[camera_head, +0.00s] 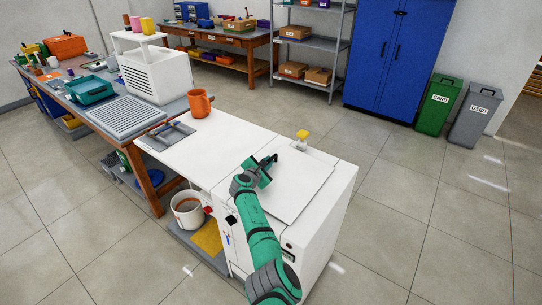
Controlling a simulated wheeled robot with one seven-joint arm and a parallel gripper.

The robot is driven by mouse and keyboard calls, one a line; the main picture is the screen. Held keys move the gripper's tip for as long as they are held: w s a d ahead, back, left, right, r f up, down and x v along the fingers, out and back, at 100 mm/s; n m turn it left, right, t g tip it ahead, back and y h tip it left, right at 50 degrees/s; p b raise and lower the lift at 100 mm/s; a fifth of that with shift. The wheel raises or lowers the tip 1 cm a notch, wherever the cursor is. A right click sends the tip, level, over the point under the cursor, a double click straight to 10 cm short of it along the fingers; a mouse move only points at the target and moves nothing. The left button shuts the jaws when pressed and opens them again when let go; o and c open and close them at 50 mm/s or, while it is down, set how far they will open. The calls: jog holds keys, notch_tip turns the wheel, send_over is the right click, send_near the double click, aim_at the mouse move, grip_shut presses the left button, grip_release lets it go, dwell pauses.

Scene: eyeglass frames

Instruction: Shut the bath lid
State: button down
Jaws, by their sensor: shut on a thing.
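The bath lid (300,188) is a pale, flat panel on top of the white cabinet-like bath unit (328,222) at centre right. I cannot tell from this view whether it lies flush or is slightly raised. My gripper (268,163) is at the lid's upper left part, with its dark jaws shut, apparently on the lid's edge or handle. The exact contact is too small to see and partly hidden by my wrist. My green arm comes up from the bottom and covers the left front part of the unit.
A yellow-topped item (302,136) stands behind the lid. A white bucket (187,208) sits on a low shelf. The floor at right is clear, with bins (438,105) beyond.

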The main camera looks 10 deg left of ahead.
jog(key=shift+w+d+f+h, duration=0.15)
jog(key=shift+f+h, duration=0.15)
jog(key=shift+f, duration=0.25)
jog(key=c, duration=1.8)
grip_release()
jog(key=shift+o, duration=0.2)
jog(key=shift+a+f+n, duration=0.1)
jog(key=shift+a+n, duration=0.1)
jog(key=shift+n, duration=0.1)
jog(key=shift+a, duration=0.1)
jog(key=shift+v, duration=5.4)
jog(key=shift+d, duration=0.3)
